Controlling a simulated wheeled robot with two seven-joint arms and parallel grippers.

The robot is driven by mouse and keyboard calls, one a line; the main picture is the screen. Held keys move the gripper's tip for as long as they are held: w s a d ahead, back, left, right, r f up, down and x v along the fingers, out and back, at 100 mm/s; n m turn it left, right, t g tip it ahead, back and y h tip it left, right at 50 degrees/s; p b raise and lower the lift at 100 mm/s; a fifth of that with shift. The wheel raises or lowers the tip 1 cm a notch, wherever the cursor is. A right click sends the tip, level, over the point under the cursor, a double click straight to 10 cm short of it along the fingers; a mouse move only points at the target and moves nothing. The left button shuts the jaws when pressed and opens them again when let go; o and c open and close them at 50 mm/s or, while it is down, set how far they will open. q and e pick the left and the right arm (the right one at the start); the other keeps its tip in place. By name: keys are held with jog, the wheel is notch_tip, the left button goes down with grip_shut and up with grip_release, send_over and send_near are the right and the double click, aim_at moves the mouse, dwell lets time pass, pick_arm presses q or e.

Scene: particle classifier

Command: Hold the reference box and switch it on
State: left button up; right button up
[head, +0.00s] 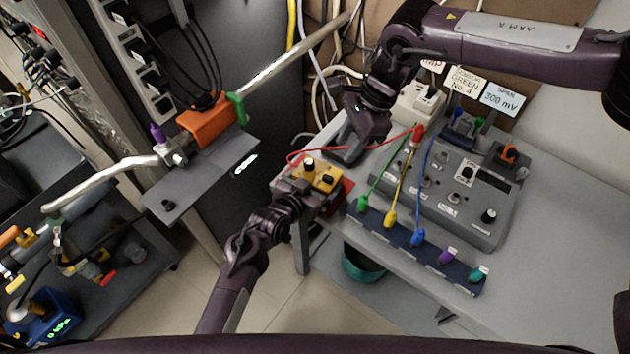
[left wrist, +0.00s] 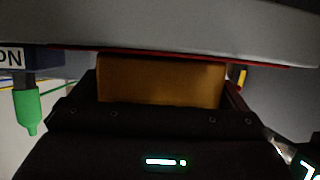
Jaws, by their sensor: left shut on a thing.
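The yellow reference box (head: 318,170) is at the left edge of the table, with a black knob and a small dark part on its top. My left gripper (head: 303,190) is shut on it from the near side; the head view hides most of the fingers. In the left wrist view the orange-yellow side of the box (left wrist: 160,80) fills the space between the jaws. My right gripper (head: 350,146) is above the table, just behind and to the right of the box, apart from it. Its fingertips are dark and I cannot tell their opening.
A red pad (head: 336,196) shows beside the box. A red lead (head: 365,143) runs from near the box to a red plug. A grey instrument panel (head: 430,213) and a blue strip (head: 402,237) with coloured plugs stand to the right. The table's right side (head: 570,240) is clear.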

jog(key=shift+c, duration=0.5)
